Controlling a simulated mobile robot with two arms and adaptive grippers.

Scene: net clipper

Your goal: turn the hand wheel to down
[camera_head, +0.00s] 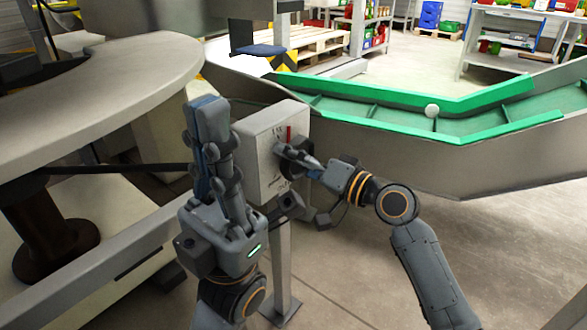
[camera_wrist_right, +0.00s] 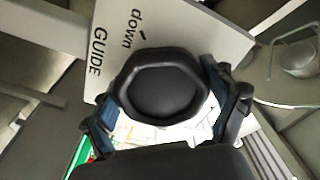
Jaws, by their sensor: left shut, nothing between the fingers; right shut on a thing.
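The hand wheel (camera_wrist_right: 160,85) is a black, rounded many-sided knob on the front of a light grey box (camera_head: 255,125). In the right wrist view the box face (camera_wrist_right: 205,35) carries the words "down" and "GUIDE", with a short dark tick beside "down". I cannot make out a pointer on the wheel. My right gripper (camera_head: 292,157) is shut on the wheel, one finger on each side of it in the wrist view (camera_wrist_right: 165,88). My left gripper (camera_head: 208,110) is shut and empty, pointing up, left of the box.
The box stands on a metal post (camera_head: 281,265). A curved grey machine surface (camera_head: 110,85) lies on the left. Floor at the lower right is clear.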

